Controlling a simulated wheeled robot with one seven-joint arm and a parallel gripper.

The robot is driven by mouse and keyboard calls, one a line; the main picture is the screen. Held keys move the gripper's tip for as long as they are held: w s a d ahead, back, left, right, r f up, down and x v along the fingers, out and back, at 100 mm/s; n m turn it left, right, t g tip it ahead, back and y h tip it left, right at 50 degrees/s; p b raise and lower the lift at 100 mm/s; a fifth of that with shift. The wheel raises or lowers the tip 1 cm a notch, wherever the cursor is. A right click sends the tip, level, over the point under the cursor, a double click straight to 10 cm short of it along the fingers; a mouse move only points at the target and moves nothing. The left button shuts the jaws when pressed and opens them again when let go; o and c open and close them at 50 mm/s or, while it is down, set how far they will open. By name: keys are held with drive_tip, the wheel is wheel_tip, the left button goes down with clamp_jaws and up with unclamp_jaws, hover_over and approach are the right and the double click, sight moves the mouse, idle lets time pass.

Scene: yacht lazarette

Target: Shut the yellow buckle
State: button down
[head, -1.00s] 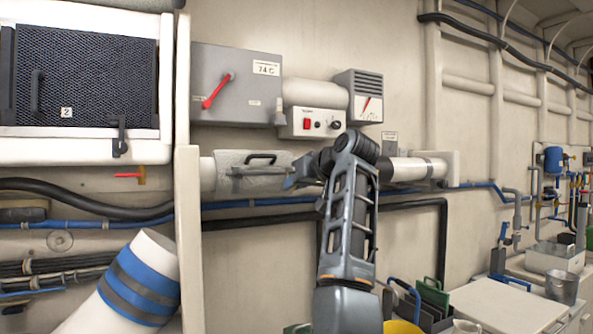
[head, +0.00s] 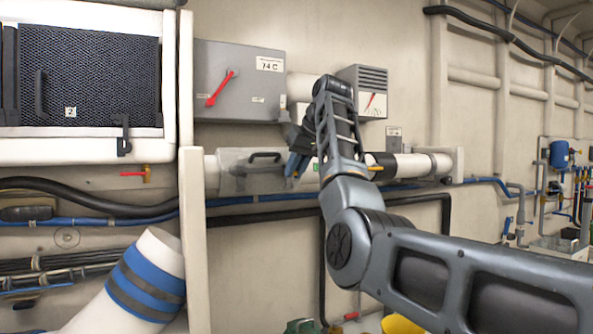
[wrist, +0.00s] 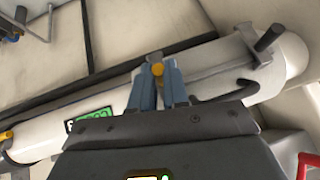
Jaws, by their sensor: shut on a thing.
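A white pipe runs along the wall with a pale cover (head: 230,183) around it, which has a black handle (head: 264,156). My gripper (wrist: 158,74) is at the cover's right end in the head view. In the wrist view its two blue fingers are closed on the small yellow-orange end of the yellow buckle (wrist: 157,69). The fingers hide most of the buckle, so I cannot tell how far it is shut. In the head view my own arm and fingers hide it.
A dark lever (wrist: 268,39) stands at the cover's other end. A yellow lever (head: 375,168) sits by a black band farther right on the pipe. A grey switch box (head: 240,85) is above. A blue hose (head: 262,202) and black hoses run below.

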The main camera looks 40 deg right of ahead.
idle(0.4)
drive_tip(key=c, duration=1.1)
unclamp_jaws()
drive_tip(key=shift+w, duration=0.1)
drive_tip(key=v, duration=0.7)
drive_tip(key=shift+r, duration=0.3)
drive_tip(key=shift+s, duration=0.3)
